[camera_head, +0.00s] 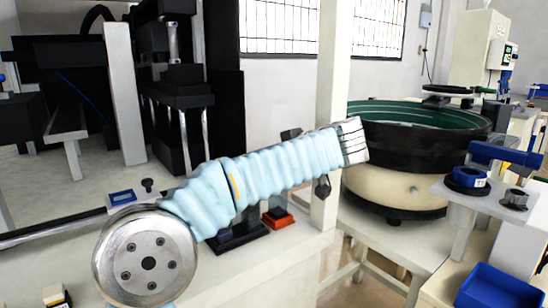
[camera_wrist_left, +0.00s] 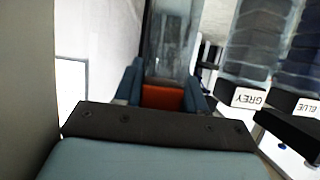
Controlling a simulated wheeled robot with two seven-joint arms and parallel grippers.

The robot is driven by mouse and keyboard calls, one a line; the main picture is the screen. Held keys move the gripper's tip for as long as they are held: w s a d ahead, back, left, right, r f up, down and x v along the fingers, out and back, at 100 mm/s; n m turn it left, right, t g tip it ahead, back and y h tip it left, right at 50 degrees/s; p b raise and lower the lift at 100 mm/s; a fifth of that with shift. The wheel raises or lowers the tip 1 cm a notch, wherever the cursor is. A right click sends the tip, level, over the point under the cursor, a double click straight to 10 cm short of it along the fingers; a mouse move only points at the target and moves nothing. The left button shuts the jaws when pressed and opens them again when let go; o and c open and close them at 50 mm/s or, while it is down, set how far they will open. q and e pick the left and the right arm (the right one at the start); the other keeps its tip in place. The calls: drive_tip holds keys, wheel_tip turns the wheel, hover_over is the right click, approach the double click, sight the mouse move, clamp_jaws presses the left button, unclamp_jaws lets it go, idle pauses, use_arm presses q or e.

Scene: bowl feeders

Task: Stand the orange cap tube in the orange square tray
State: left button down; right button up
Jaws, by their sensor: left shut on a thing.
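In the left wrist view my left gripper (camera_wrist_left: 163,92) is shut on the orange cap tube. The orange cap (camera_wrist_left: 162,97) lies between its two blue fingers, and the clear tube body (camera_wrist_left: 168,40) extends up the picture. In the head view a sleeved arm runs from lower left to upper right; I cannot make out the gripper or the held tube there. A small orange square piece (camera_head: 279,222), seemingly the orange tray, shows on the pale bench just beyond the sleeve. A dark part covers its top. My right gripper is not in view.
Grey-labelled (camera_wrist_left: 240,97) and blue-labelled (camera_wrist_left: 302,106) dark holders stand at right in the wrist view. In the head view, a dark base (camera_head: 237,239) sits beside the orange piece. A bowl feeder (camera_head: 415,135) and a blue bin (camera_head: 500,288) are at right.

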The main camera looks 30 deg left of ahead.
use_arm(q)
drive_tip(key=shift+f+b, duration=0.5)
drive_tip(key=shift+b, duration=0.3)
idle(0.8)
drive_tip(key=c, duration=0.6)
unclamp_jaws()
drive_tip(key=shift+o, duration=0.2)
